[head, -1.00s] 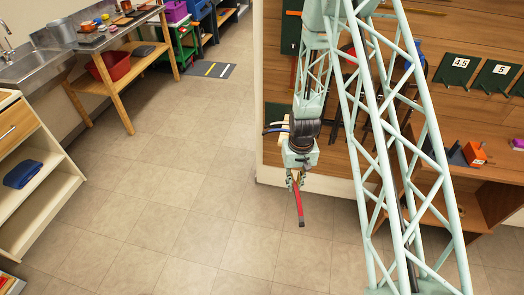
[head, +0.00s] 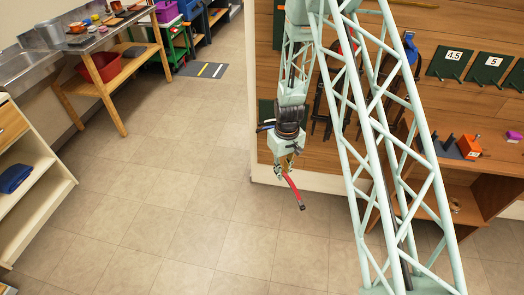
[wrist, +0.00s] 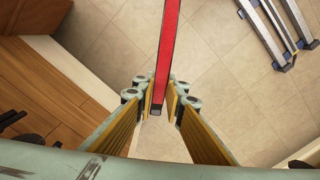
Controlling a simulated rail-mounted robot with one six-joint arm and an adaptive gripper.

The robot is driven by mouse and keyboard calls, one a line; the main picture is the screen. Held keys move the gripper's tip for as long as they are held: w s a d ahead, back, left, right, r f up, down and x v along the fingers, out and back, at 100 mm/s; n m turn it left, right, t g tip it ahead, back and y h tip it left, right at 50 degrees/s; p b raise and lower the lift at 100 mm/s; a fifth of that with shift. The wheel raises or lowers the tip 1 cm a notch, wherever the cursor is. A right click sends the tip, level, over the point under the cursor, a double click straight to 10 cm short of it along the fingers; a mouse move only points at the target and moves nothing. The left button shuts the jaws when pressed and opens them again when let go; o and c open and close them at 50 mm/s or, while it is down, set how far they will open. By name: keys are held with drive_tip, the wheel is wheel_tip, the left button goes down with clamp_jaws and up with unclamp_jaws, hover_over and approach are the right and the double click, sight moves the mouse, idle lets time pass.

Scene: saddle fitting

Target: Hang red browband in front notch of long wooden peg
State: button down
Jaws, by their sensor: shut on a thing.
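The red browband (head: 294,190) is a narrow red strap with a dark end. My gripper (head: 287,172) is shut on it near one end, and the strap hangs down and to the right above open floor. In the wrist view the browband (wrist: 167,50) runs from between the yellow-padded fingers of my gripper (wrist: 163,100) to the top edge. Its dark end shows between the fingers. I cannot pick out the long wooden peg or its front notch in either view.
A wood-panelled wall (head: 262,90) stands right of my gripper. It carries green boards (head: 450,62) with pegs, labelled 4.5 and 5. My lattice arm hides part of it. A wooden shelf unit (head: 490,185) is at right. The tiled floor (head: 170,170) is clear.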

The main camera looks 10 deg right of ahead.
drive_tip(key=w+a+r+n+b, duration=0.3)
drive_tip(key=w+a+n+b, duration=0.3)
drive_tip(key=w+n, duration=0.4)
drive_tip(key=shift+w+a+r+n, duration=0.25)
drive_tip(key=shift+w+a, duration=0.3)
drive_tip(key=shift+w, duration=0.85)
drive_tip(key=shift+w+d+f, duration=0.1)
drive_tip(key=shift+w, duration=0.15)
drive_tip(key=w+d+f, duration=0.2)
drive_tip(key=w+d, duration=0.1)
drive_tip(key=w, duration=0.7)
drive_tip(key=shift+w+d+f, duration=0.2)
drive_tip(key=shift+w+d, duration=0.2)
idle(1.2)
drive_tip(key=shift+f, duration=0.1)
idle(0.3)
drive_tip(key=c, duration=2.6)
unclamp_jaws()
drive_tip(key=o, duration=0.3)
